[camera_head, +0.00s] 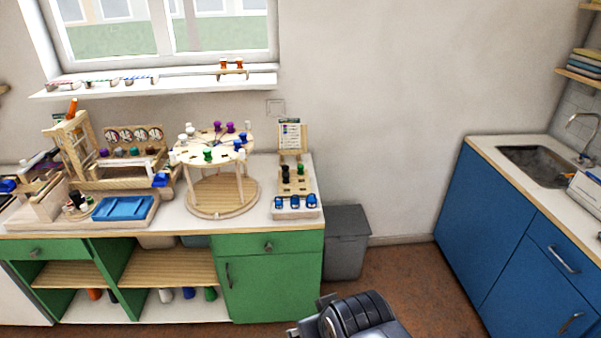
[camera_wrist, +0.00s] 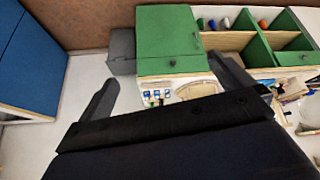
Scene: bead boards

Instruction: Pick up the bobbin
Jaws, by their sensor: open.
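Several spool-shaped pieces that look like bobbins stand on the left worktop; I cannot tell one as the task's bobbin. In the head view a green one (camera_head: 208,155), a purple one (camera_head: 217,127) and a white one (camera_head: 190,130) stand on a round two-tier wooden stand (camera_head: 222,192). A black one (camera_head: 285,172) and a green one (camera_head: 301,169) are on a small wooden rack (camera_head: 296,187), with blue pieces (camera_head: 295,201) along its front. In the wrist view my gripper (camera_wrist: 163,70) is open and empty, its fingers wide apart, well away from the worktop.
A blue tray (camera_head: 124,208) and wooden frames crowd the worktop's left. Orange spools (camera_head: 238,63) stand on the window sill. A grey bin (camera_head: 347,245) is beside the green cabinet (camera_head: 270,283). A blue sink unit (camera_head: 500,235) stands right; brown floor between is clear.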

